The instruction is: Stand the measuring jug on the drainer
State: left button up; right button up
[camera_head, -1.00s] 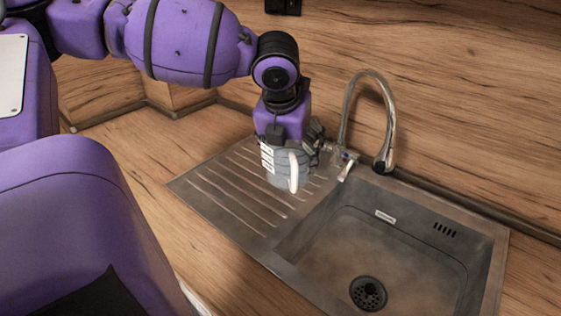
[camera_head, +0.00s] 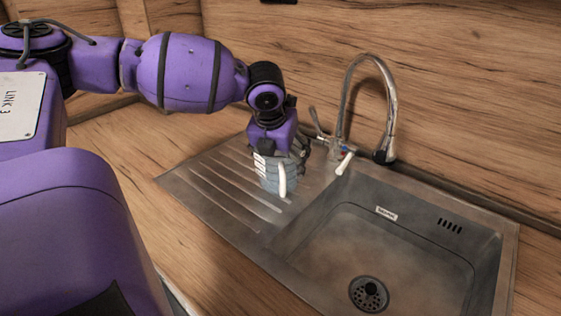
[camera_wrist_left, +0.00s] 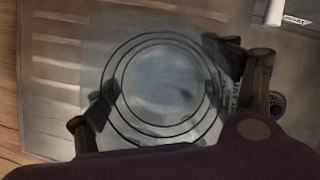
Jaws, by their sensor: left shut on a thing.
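The measuring jug (camera_head: 270,181) is a clear, greyish vessel with dark rings and a white handle. It is upright over the ribbed drainer (camera_head: 215,208), near the sink bowl. My left gripper (camera_head: 279,160) points down and is shut on the jug. In the left wrist view I look down into the jug (camera_wrist_left: 160,90), with the two fingers of my left gripper (camera_wrist_left: 170,105) at its sides. Whether the jug's base touches the drainer I cannot tell. My right gripper is not in view.
The sink bowl (camera_head: 400,262) with its drain is right of the drainer. A curved chrome tap (camera_head: 389,100) with a white-tipped lever stands behind. The wooden splashback (camera_head: 450,80) rises at the back. The drainer's left part is clear.

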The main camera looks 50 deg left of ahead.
pick_arm(q)
jog(key=shift+f, duration=0.1)
jog(key=o, duration=1.2)
jog(key=shift+f, duration=0.1)
jog(key=shift+o, duration=0.3)
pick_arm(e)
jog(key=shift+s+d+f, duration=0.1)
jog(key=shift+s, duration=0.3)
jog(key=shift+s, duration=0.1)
pick_arm(q)
jog(key=shift+r, duration=0.45)
jog(key=p+v, duration=0.6)
jog(key=v, duration=0.5)
jog(key=shift+s+r, duration=0.2)
jog(key=shift+r, duration=0.1)
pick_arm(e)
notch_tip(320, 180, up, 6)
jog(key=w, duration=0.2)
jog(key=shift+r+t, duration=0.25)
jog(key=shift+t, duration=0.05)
